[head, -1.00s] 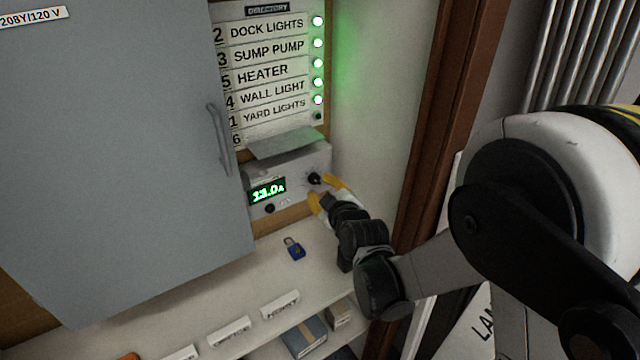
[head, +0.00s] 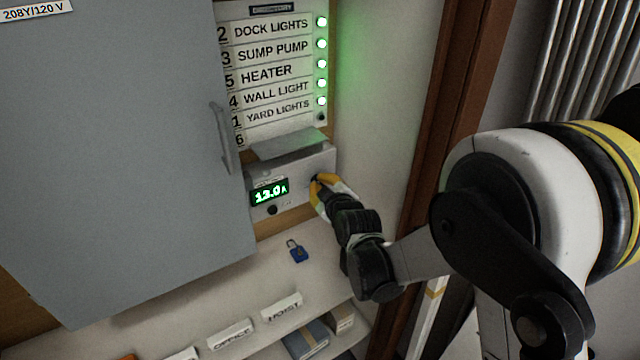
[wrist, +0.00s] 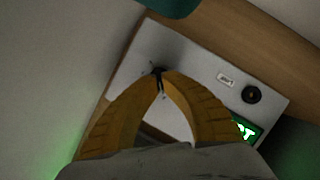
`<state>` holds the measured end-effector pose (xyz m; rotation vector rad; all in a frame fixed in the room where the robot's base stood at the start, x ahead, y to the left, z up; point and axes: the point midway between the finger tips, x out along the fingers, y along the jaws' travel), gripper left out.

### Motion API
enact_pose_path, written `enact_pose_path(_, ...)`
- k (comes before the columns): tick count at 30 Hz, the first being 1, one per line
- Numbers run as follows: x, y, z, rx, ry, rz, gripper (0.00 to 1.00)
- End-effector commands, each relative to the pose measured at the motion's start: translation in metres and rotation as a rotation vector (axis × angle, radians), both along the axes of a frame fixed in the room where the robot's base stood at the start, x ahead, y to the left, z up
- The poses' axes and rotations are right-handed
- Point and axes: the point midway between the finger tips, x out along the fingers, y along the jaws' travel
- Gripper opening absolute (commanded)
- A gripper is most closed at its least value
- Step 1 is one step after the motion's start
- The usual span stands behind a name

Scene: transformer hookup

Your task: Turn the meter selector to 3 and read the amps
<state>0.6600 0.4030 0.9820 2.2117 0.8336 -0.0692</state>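The meter (head: 297,187) is a pale box under the directory. Its green display (head: 269,193) reads about 13.0 A; the second digit is hard to tell. The selector knob (wrist: 158,70) is small and dark, mostly hidden by my fingertips; its setting cannot be read. My gripper (head: 318,181) has yellow fingers at the right end of the meter front. In the wrist view the fingertips (wrist: 161,75) come together on the knob, with the knob between them. Another round black knob (wrist: 251,94) and part of the display (wrist: 244,129) show there too.
The directory (head: 270,75) above has several lit green lamps and a dark one. A grey cabinet door (head: 120,150) stands left of the meter. A blue padlock (head: 298,253) lies on the shelf below, with label blocks (head: 282,306) in front. A wall is close on the right.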

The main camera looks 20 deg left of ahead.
Motion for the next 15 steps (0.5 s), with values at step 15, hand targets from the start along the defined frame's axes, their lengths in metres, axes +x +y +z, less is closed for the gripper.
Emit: enact_pose_path(15,0.0022,-0.0018,0.0017,0.157,0.184,-0.001,0.00)
